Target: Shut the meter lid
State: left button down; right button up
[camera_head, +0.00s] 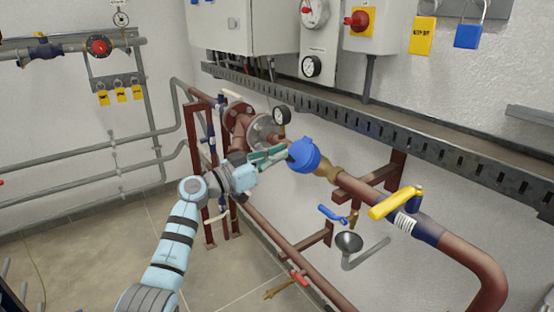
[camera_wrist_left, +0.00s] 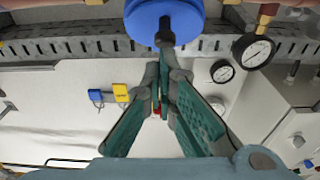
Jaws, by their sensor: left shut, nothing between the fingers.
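The blue meter (camera_head: 306,156) sits on the brass and brown pipe in the middle of the head view. Its round blue part (camera_wrist_left: 190,12) shows at the top of the left wrist view, with a dark piece in front of it. I cannot tell how far the lid stands open. My left gripper (camera_head: 284,153) is shut and empty, its tips close to the meter's left side. In the left wrist view its green fingers (camera_wrist_left: 164,68) come together just below the blue part; whether they touch is unclear. My right gripper is not in view.
A pressure gauge (camera_head: 281,115) stands by the flange just behind my left gripper. A yellow-handled valve (camera_head: 396,202) and a blue-handled valve (camera_head: 332,214) are to the right. A slotted cable tray (camera_head: 380,128) runs along the wall above. Open floor lies at the lower left.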

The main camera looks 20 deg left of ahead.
pick_arm(q)
jog(key=f+b, duration=0.1)
jog(key=b, duration=0.1)
jog(key=f+b, duration=0.1)
jog(key=b, duration=0.1)
jog(key=shift+w+d+t, duration=0.15)
jog(key=shift+t, duration=0.15)
jog(key=shift+r, duration=0.35)
